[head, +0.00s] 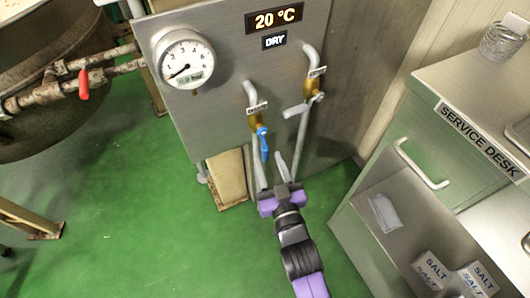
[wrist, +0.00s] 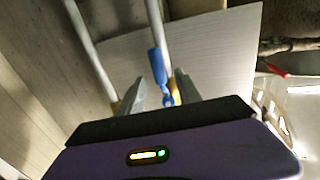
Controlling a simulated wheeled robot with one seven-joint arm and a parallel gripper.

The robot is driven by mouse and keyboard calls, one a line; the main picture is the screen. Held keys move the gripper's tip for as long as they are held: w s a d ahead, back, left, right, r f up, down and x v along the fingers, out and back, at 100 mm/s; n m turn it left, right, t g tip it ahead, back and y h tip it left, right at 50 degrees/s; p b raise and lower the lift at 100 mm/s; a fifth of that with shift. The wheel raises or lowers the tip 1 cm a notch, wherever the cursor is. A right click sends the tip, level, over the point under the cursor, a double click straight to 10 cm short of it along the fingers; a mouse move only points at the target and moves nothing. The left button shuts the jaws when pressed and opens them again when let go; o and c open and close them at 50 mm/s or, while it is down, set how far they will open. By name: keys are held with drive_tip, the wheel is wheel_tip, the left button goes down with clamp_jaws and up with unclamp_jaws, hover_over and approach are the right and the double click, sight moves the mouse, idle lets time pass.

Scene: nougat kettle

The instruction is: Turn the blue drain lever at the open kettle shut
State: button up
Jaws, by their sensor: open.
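The blue lever (head: 264,145) hangs downward from a brass valve (head: 255,121) on the left of two grey pipes on the steel panel, roughly along its pipe. The small label above it is too small to read surely. My gripper (head: 270,171) is open just below and in front of the lever, with its fingers pointing up toward it. In the wrist view the blue lever (wrist: 158,68) shows between the two spread finger tips (wrist: 157,88); I cannot tell whether either finger touches it. The big kettle (head: 45,75) stands at the left.
A second brass valve (head: 311,103) with a grey lever (head: 294,111) sits close on the right. A round gauge (head: 185,62) and displays reading 20 °C (head: 274,18) and DRY (head: 274,41) are above. A red handle (head: 84,85) is left. The service desk (head: 440,105) stands right.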

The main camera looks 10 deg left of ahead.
sight(266, 155)
drive_tip(key=x, duration=0.1)
drive_tip(key=b+x, duration=0.2)
drive_tip(key=shift+f, duration=0.25)
drive_tip(key=shift+w+a+r+b, duration=0.25)
drive_tip(key=shift+w+b, duration=0.3)
drive_tip(key=shift+w, duration=0.05)
clamp_jaws()
drive_tip(key=shift+f, duration=0.1)
idle(0.8)
